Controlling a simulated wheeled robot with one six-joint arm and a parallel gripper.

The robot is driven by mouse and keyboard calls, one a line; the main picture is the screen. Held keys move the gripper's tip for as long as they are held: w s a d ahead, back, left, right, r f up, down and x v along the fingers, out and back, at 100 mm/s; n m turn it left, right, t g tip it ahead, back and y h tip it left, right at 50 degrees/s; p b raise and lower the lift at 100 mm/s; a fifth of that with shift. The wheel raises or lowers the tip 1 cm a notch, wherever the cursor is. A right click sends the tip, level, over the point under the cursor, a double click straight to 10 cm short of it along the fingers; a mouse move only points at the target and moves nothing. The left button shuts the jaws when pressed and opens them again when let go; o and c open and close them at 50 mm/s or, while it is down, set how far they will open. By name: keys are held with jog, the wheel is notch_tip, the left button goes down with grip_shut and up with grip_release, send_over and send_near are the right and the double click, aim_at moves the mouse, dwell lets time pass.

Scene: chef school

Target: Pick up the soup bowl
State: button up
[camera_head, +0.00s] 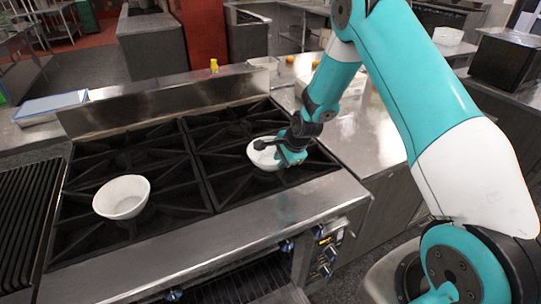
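Two white bowls stand on the black grates of the stove; which one is the soup bowl I cannot tell. One white bowl (257,158) is on the right part of the stove, directly at my gripper (283,160). My gripper comes down from the upper right and covers part of this bowl's right side and rim. Its fingers are small and partly hidden, so I cannot tell whether they touch the bowl or how far apart they are. The other white bowl (122,197) stands upright and empty on the left part of the stove, well apart from my gripper.
The stove (180,240) has a steel front edge and a raised back panel. A steel counter (365,145) adjoins it on the right. A blue-white tray (50,106) lies at the back left. A yellow-topped bottle (214,66) stands behind the stove. A dark box (505,60) is at right.

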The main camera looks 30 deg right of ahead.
aim_at(275, 171)
jog(key=shift+p+x, duration=1)
jog(key=shift+x, duration=1.2)
jog(key=shift+s+d, duration=0.1)
grip_shut()
